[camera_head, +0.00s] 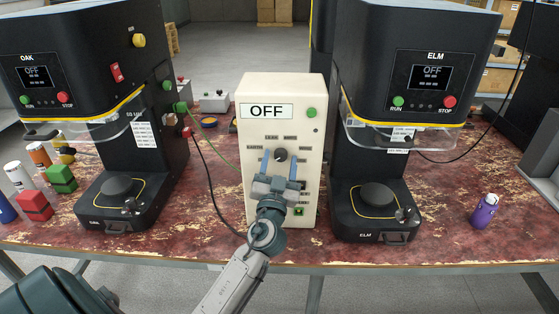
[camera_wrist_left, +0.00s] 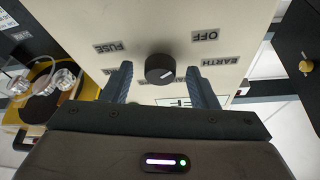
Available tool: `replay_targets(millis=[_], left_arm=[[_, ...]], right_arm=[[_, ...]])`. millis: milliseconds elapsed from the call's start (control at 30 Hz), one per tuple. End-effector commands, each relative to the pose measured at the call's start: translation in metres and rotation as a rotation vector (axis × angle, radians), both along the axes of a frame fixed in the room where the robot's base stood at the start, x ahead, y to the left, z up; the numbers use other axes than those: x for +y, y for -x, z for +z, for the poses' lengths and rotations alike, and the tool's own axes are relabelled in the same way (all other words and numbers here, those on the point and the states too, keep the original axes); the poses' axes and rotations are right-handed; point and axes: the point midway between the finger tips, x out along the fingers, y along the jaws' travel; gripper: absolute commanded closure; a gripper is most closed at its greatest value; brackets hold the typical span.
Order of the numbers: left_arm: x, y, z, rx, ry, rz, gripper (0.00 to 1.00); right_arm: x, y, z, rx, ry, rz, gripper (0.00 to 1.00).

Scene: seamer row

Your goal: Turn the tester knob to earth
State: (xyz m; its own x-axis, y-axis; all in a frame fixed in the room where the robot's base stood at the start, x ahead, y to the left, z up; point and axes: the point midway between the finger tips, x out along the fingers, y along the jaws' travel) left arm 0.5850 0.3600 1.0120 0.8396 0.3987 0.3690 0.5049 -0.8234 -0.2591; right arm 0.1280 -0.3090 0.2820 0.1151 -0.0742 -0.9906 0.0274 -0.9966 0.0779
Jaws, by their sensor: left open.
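The tester (camera_head: 245,185) is a cream upright box on the table between two black machines, with a display (camera_head: 266,111) reading OFF. Its round black knob (camera_head: 281,155) is on the front face. The knob also shows in the left wrist view (camera_wrist_left: 160,68), with a pale mark on it; I cannot tell which label the mark points at. There the labels FUSE, OFF and EARTH (camera_wrist_left: 220,61) appear upside down around it. My left gripper (camera_head: 280,158) is open, its fingers on either side of the knob with gaps visible in the wrist view (camera_wrist_left: 159,78). My right gripper is out of view.
The OAK machine (camera_head: 85,55) stands left and the ELM machine (camera_head: 415,60) right of the tester. A green and a dark cable (camera_head: 212,180) run beside the tester's left.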

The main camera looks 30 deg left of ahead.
Motion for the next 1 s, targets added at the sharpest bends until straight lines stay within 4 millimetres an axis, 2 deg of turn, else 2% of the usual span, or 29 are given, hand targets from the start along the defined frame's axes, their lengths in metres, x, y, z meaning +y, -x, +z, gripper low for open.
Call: replay_targets(millis=[267,400,500,833,1000], left_arm=[[0.000,-0.001,0.000,0.000,0.000,0.000,0.48],[0.000,0.000,0.000,0.000,0.000,0.000,0.76],[0.000,0.000,0.000,0.000,0.000,0.000,0.91],[0.000,0.000,0.001,0.025,-0.041,-0.002,0.91],[0.001,0.000,0.003,0.074,-0.123,-0.002,0.91]], right_arm=[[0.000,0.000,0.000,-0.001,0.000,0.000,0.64],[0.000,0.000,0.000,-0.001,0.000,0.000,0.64],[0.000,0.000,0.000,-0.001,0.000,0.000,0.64],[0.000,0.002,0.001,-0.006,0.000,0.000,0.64],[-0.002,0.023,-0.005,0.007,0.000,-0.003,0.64]])
